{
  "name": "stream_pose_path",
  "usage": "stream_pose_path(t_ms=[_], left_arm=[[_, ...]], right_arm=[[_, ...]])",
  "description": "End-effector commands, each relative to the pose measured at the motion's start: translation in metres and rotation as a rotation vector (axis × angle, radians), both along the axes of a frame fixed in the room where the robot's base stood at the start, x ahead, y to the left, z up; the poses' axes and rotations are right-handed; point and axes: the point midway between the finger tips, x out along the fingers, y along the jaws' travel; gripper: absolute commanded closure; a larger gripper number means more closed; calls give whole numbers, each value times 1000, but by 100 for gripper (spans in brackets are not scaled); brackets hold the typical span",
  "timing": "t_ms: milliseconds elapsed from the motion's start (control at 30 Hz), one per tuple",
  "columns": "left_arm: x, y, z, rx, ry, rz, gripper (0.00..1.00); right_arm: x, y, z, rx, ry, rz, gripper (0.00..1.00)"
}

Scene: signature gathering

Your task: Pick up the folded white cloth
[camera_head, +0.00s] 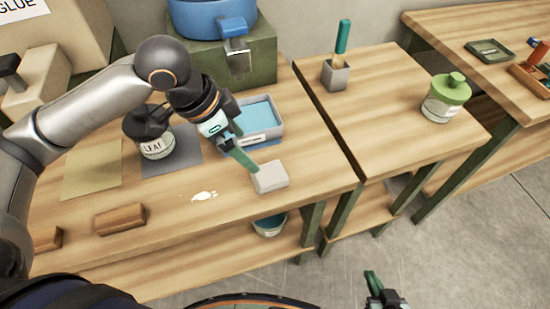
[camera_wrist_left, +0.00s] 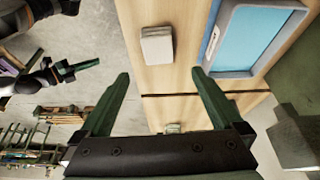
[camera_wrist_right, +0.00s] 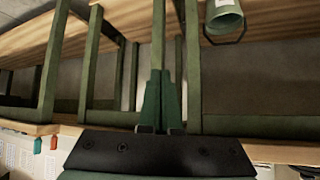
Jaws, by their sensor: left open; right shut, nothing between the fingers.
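The folded white cloth (camera_head: 269,177) is a small pale block lying near the front edge of the wooden workbench. It also shows in the left wrist view (camera_wrist_left: 157,46), beyond the fingertips. My left gripper (camera_head: 248,162) is open, with its green fingers just behind and left of the cloth in the head view. In the left wrist view the fingers (camera_wrist_left: 160,76) are spread apart with nothing between them. My right gripper (camera_head: 373,284) is low in front of the benches. In the right wrist view its fingers (camera_wrist_right: 160,78) are together and empty.
A grey tray with a blue inside (camera_head: 257,118) stands just behind the cloth. A jar labelled LEAF (camera_head: 155,147) stands left. A white spill (camera_head: 204,196) and a brown block (camera_head: 120,219) lie along the front. A green-lidded jar (camera_head: 443,103) stands on the right bench.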

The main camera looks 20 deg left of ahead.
Motion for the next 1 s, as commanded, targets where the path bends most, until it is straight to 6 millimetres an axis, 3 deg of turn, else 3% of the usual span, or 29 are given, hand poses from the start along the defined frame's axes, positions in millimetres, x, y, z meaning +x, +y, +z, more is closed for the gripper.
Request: stream_pose_path(t_ms=[133, 333, 567, 833, 1000], left_arm=[[4, -7, -21, -1, 6, -1, 0], [12, -18, -53, -1, 3, 1, 0], [17, -23, -70, -1, 0, 0, 0], [22, -35, -106, -1, 2, 0, 0], [25, -38, -115, -2, -1, 0, 0]], right_arm=[[-12, 0, -11, 0, 27, 0, 100], [-16, 0, -16, 0, 35, 1, 100], [-14, 1, -17, 0, 33, 1, 100], [-13, 1, -18, 1, 29, 1, 100], [-12, 1, -18, 1, 28, 1, 100]])
